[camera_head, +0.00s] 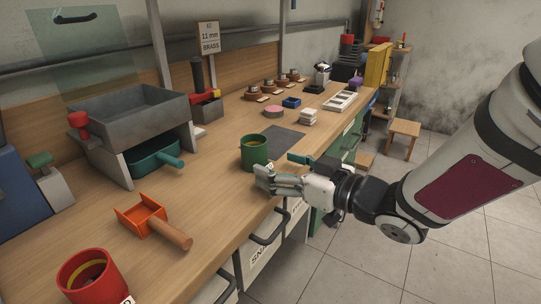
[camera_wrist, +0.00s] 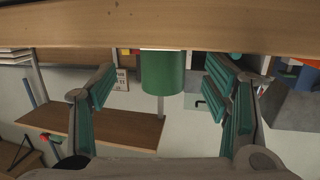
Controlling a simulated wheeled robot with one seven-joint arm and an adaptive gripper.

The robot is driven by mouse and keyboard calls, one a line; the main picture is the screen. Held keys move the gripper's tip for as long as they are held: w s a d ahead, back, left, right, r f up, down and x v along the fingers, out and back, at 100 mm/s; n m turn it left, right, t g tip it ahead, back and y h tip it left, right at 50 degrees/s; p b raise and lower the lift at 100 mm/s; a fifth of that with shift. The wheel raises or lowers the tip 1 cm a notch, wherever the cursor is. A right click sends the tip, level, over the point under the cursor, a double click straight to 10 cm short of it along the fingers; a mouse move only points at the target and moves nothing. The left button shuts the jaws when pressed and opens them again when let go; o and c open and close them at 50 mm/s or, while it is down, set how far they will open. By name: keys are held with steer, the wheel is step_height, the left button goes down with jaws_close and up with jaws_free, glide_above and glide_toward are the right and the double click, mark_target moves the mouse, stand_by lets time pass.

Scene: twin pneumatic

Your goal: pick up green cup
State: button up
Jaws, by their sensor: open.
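The green cup (camera_head: 254,153) stands upright near the front edge of the wooden bench (camera_head: 215,160). In the head view my gripper (camera_head: 280,169) is in front of the bench edge, to the lower right of the cup, with its fingers pointing toward it. In the wrist view, which appears upside down, the cup (camera_wrist: 162,73) shows centred between the two spread fingers, beyond their tips. The gripper (camera_wrist: 160,96) is open and empty, with clear gaps on both sides of the cup. The cup's underside is hidden.
An orange scoop (camera_head: 145,218) with a wooden handle and a red cup (camera_head: 92,276) are at the near left. A grey bin (camera_head: 130,112) stands over a green scoop (camera_head: 157,156). A dark mat (camera_head: 281,138) lies behind the cup. Drawer handles (camera_head: 269,229) project below the bench edge.

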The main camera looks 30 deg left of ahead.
mark_target(264, 155)
steer(key=x, duration=0.2)
steer(key=b+x, duration=0.1)
steer(key=x, duration=0.2)
steer(key=shift+a+r, duration=0.3)
steer(key=shift+a, duration=0.1)
steer(key=c, duration=1.3)
steer(key=shift+r, duration=0.1)
steer(key=shift+r, duration=0.45)
steer(key=r, duration=0.1)
steer(key=r+p, duration=0.1)
steer(key=r, duration=0.1)
steer(key=shift+s+d, duration=0.1)
steer(key=shift+s, duration=0.1)
steer(key=s+d+b, duration=0.7)
steer(key=s, duration=0.6)
steer(key=shift+s+r, duration=0.35)
steer(key=shift+r, duration=0.05)
